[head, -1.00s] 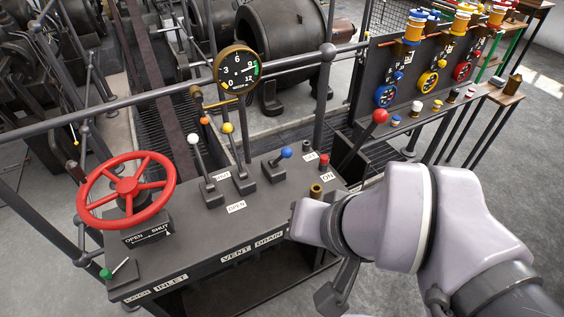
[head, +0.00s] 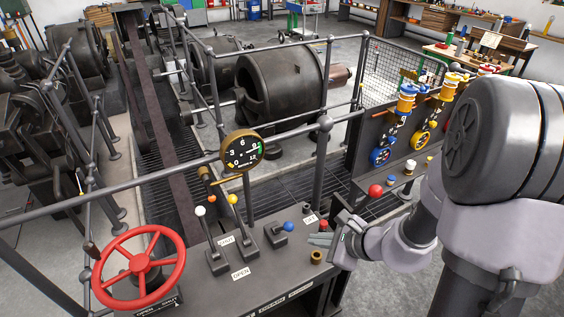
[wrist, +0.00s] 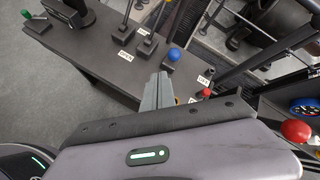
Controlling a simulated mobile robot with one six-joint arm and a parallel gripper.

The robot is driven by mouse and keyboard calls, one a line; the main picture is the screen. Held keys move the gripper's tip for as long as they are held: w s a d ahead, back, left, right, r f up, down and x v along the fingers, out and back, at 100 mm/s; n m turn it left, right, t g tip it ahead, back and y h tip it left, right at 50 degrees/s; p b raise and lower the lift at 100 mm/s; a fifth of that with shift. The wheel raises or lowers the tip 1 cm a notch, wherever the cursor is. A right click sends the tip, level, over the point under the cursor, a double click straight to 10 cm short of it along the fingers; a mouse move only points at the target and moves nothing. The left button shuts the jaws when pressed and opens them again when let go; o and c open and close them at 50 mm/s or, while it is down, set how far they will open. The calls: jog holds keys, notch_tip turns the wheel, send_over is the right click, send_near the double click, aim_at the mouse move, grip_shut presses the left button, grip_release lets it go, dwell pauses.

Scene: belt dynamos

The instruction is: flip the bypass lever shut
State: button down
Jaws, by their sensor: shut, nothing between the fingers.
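A white-knobbed lever (head: 200,211) and a yellow-knobbed lever (head: 233,199) stand upright on the dark console (head: 215,291), with SHUT and OPEN labels by them. A blue-knobbed lever (head: 289,226) stands to their right, leaning right. I cannot read which lever is the bypass. My gripper (head: 318,240) is shut and empty over the console's right part, just right of the blue knob in the head view. In the wrist view, its fingers (wrist: 158,90) point toward the blue knob (wrist: 174,54), with a gap in the picture.
A red handwheel (head: 138,268) stands at the console's left. A red push button (head: 323,224) and brass fitting (head: 316,257) sit close to my fingers. A rail with a round gauge (head: 242,151) runs behind the console.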

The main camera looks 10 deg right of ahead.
jog(key=d+f+m, duration=0.1)
jog(key=d, duration=0.1)
jog(key=d+f+m+h, duration=0.1)
jog(key=d+f+m, duration=0.1)
jog(key=shift+f+p, duration=0.25)
jog(key=shift+p, duration=0.05)
jog(key=w+a+f+b, duration=0.2)
jog(key=w+a+f, duration=0.3)
jog(key=w, duration=0.3)
jog(key=shift+w+a, duration=0.3)
jog(key=shift+a, duration=0.1)
